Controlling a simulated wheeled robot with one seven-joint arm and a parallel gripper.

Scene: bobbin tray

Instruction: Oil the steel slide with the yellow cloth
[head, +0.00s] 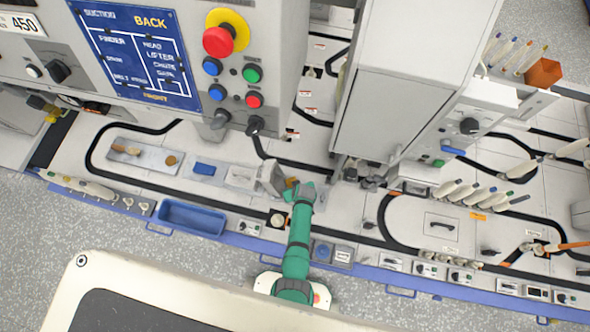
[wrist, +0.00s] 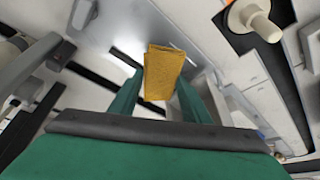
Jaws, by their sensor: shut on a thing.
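My gripper (wrist: 160,88) is shut on the folded yellow cloth (wrist: 162,70), which sticks out beyond the green fingers in the wrist view. In the head view my gripper (head: 298,192) is at the end of the green arm, and a small bit of the cloth (head: 291,182) shows at its tip. A smooth grey metal surface, which looks like the steel slide (wrist: 125,22), lies beyond the cloth in the wrist view. In the head view the slide (head: 269,179) stands tilted just left of my gripper. I cannot tell whether the cloth touches it.
A metal tray (head: 150,166) with a wooden-handled tool lies left, beside a blue block (head: 204,168). A blue bin (head: 192,217) hangs at the front edge. A button panel (head: 235,70) and a grey cabinet (head: 385,105) rise behind. Several bobbins (head: 470,192) stand right.

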